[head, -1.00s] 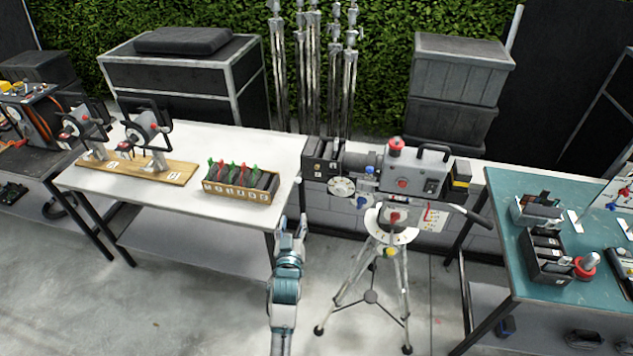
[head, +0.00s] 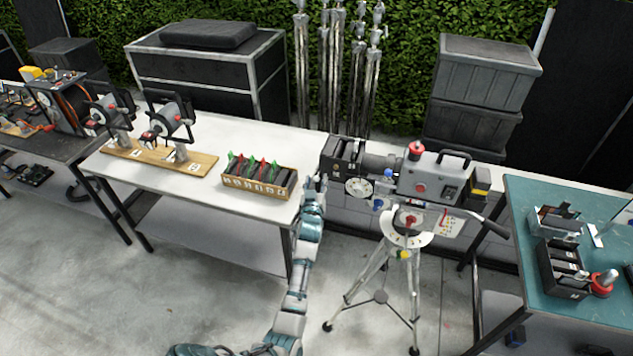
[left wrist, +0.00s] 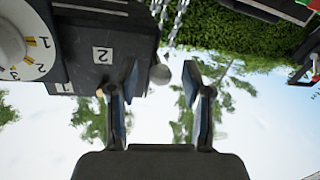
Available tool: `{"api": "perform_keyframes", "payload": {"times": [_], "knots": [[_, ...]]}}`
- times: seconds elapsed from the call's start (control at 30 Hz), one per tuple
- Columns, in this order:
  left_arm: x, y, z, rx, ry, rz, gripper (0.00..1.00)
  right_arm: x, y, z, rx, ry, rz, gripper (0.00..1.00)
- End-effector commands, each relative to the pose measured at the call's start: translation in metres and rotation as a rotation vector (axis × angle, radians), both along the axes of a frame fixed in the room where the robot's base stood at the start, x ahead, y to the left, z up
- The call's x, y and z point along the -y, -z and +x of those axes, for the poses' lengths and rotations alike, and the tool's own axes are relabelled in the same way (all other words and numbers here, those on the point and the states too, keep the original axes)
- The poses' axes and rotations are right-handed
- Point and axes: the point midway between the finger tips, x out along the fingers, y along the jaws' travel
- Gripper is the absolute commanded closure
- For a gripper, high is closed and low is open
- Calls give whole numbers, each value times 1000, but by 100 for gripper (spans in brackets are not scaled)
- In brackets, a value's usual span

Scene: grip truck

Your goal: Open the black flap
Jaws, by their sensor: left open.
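The black flap appears to belong to the black box (head: 341,157) at the left front of the grey camera (head: 428,180). The camera stands on a tripod (head: 380,297). My left gripper (head: 316,182) is beside the box's lower left side in the head view. In the left wrist view the black box (left wrist: 100,42), labelled 2, fills the upper left. A small grey round knob (left wrist: 161,74) sticks out at its edge. My open left gripper (left wrist: 157,88) has this knob between the lines of its fingers, close to the left finger; I cannot tell whether they touch. My right gripper is not in view.
The white table (head: 235,219) stands left of my arm, with a wooden box (head: 257,187) of small cases on it. A numbered white dial (head: 359,188) sits just right of my gripper. The teal table (head: 568,290) is at the right.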

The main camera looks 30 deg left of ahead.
Motion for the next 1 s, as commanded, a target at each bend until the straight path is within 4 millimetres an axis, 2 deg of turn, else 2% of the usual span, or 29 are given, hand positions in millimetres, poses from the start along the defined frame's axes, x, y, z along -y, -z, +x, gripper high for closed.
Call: {"api": "perform_keyframes", "payload": {"times": [0.2, 0.27, 0.4, 0.77, 1.0], "knots": [[0, 0, 0, 0, 0, 0, 51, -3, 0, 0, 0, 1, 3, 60], [0, 0, 0, 0, 0, 0, 63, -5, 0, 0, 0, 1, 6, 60], [0, 0, 0, 0, 0, 0, 98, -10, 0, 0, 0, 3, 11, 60], [-1, 0, 0, -3, 1, 12, 100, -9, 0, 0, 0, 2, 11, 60], [-7, 0, -1, -24, 1, 99, 100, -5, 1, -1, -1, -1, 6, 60]]}}
